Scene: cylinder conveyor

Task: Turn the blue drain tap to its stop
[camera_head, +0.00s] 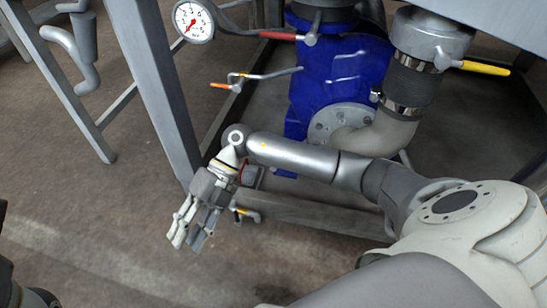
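A large blue housing (338,72) stands at the upper middle with a pale flange and pipe elbow at its front. I cannot make out a tap with a blue handle. My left gripper is not in view; only dark parts show at the lower left edge.
A pressure gauge (194,21) and red-handled lever (277,35) are at the top. An orange-tipped lever (220,86) projects left; a yellow-handled valve (486,67) is at upper right. A grey frame leg (158,85) stands left of my gripper. The floor (95,215) at lower left is clear.

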